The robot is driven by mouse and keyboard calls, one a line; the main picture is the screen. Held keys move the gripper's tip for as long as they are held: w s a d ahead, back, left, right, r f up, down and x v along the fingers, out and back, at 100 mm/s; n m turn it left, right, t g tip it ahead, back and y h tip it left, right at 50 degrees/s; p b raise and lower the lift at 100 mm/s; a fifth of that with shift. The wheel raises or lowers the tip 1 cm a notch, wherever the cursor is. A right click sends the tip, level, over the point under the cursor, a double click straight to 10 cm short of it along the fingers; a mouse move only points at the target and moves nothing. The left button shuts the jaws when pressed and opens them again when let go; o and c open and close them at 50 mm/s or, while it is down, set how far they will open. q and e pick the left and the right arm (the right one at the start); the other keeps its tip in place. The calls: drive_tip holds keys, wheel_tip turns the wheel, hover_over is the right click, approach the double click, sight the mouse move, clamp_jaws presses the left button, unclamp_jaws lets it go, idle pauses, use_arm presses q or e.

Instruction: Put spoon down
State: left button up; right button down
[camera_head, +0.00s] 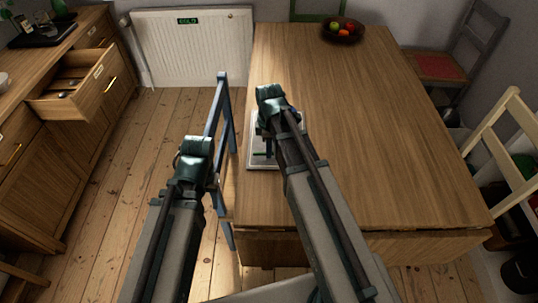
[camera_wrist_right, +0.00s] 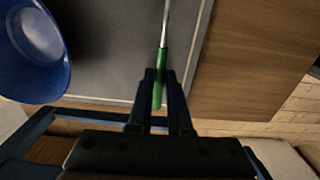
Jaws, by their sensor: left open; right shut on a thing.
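A spoon with a green handle (camera_wrist_right: 160,80) and a thin metal shaft is between the fingers of my right gripper (camera_wrist_right: 161,76) in the right wrist view. The gripper is shut on the handle. The spoon lies over a grey tray (camera_wrist_right: 118,70); I cannot tell whether it touches it. The spoon's bowl end is out of frame. In the head view my right gripper (camera_head: 270,94) is above the table, by the tray's (camera_head: 256,161) far end. My left gripper (camera_head: 196,147) is open and empty, left of the table.
A blue bowl (camera_wrist_right: 36,45) is at the tray's side. The wooden table (camera_head: 350,130) is mostly clear, with a fruit bowl (camera_head: 342,34) at its far end. A blue chair (camera_head: 222,120) stands at its left edge. An open drawer (camera_head: 75,88) is at the left.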

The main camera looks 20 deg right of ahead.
drive_tip(key=shift+f, duration=0.55)
use_arm(q)
drive_tip(key=shift+f, duration=0.45)
use_arm(e)
drive_tip(key=shift+r, duration=0.15)
use_arm(q)
drive_tip(key=shift+f, duration=0.1)
use_arm(e)
drive_tip(key=c, duration=0.8)
unclamp_jaws()
drive_tip(key=shift+c, duration=0.2)
wheel_tip(320, 180, up, 12)
drive_tip(key=p, duration=1.2)
use_arm(q)
wheel_tip(320, 180, up, 12)
use_arm(e)
drive_tip(key=s+a+m+h, duration=0.1)
drive_tip(key=s+a+m, duration=0.9)
drive_tip(key=s, duration=0.4)
drive_tip(key=shift+s+a+m, duration=0.15)
drive_tip(key=shift+a+m, duration=0.1)
drive_tip(key=shift+m, duration=0.35)
